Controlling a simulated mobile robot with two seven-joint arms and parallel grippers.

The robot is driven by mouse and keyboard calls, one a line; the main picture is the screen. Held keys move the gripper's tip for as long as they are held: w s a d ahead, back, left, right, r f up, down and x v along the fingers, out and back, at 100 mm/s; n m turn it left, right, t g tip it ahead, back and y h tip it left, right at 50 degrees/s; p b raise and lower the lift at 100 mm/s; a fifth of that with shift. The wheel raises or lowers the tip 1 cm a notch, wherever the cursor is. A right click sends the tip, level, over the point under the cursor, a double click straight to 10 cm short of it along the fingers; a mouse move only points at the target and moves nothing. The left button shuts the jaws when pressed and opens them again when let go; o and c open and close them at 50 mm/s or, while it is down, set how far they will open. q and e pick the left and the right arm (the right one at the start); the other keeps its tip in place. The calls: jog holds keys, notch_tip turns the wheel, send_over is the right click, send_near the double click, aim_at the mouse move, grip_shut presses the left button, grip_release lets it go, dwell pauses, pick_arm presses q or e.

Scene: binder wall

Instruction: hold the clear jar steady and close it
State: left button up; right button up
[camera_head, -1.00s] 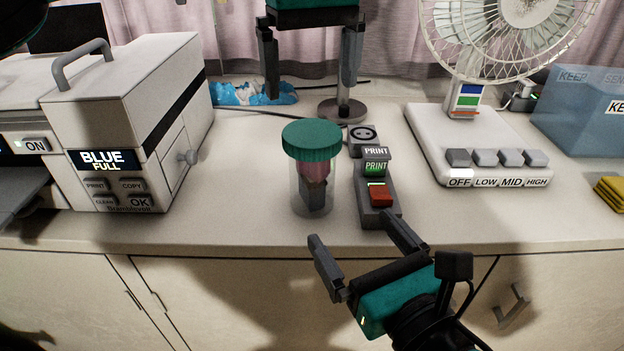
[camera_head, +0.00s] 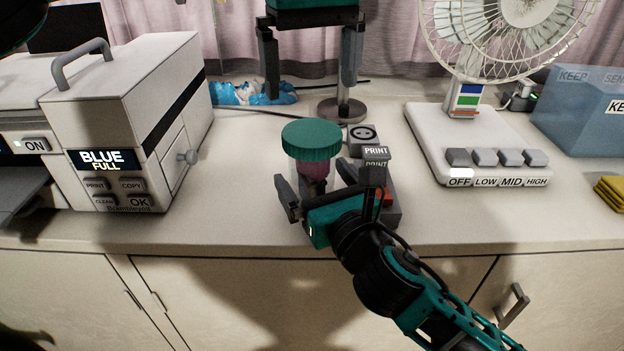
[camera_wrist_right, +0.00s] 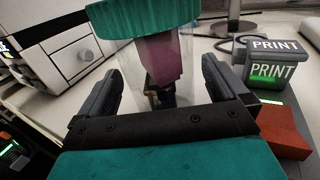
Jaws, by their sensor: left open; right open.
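The clear jar (camera_wrist_right: 187,72) stands upright on the counter with something pinkish inside. A teal lid (camera_head: 312,139) sits on its top; whether it is fully seated I cannot tell. In the right wrist view my right gripper (camera_wrist_right: 165,82) has one finger on each side of the jar wall, and contact is not clear. My left gripper (camera_head: 311,75) is open and empty, pointing down above and behind the lid.
A switch box with a red button (camera_head: 387,196) and PRINT labels (camera_head: 376,153) stands close right of the jar. A printer (camera_head: 140,120) is at left, a fan (camera_head: 475,150) at right. A round metal stand base (camera_head: 341,110) is behind. The counter's front edge is near.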

jog(key=shift+c, duration=0.2)
jog(key=c, duration=1.8)
pick_arm(q)
jog(key=n, duration=0.6)
pick_arm(e)
grip_shut()
pick_arm(q)
jog(key=n, duration=1.6)
jog(key=shift+f, duration=0.15)
